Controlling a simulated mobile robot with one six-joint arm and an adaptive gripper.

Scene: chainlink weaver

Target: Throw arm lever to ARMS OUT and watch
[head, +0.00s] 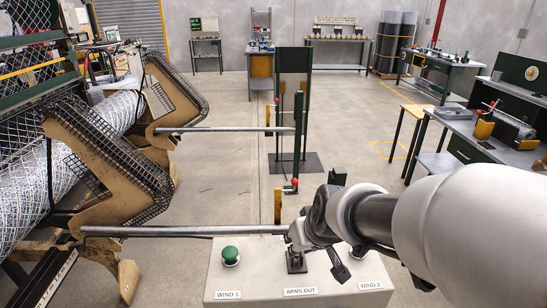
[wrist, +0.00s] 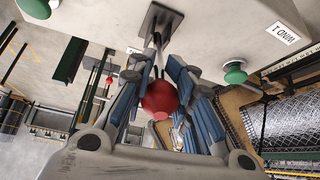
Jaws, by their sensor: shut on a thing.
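The arm lever shows in the wrist view as a thin metal shaft with a red ball knob (wrist: 161,98), rising from a dark base plate (wrist: 156,20). My gripper (wrist: 158,78) is shut on the lever, its blue-padded fingers on both sides of the knob. In the head view my gripper (head: 300,236) covers most of the lever; its dark base (head: 296,264) shows on the grey console (head: 257,274) just above the ARMS OUT label (head: 300,292). The lever's exact tilt is hard to tell.
A green button (head: 230,254) stands above the WIND 1 label (head: 228,295); the WIND 2 label (head: 371,286) is at right. Two steel bars (head: 185,231) reach right from the weaving machine (head: 103,165). A dark upright stand (head: 292,75) is beyond. Open floor lies behind.

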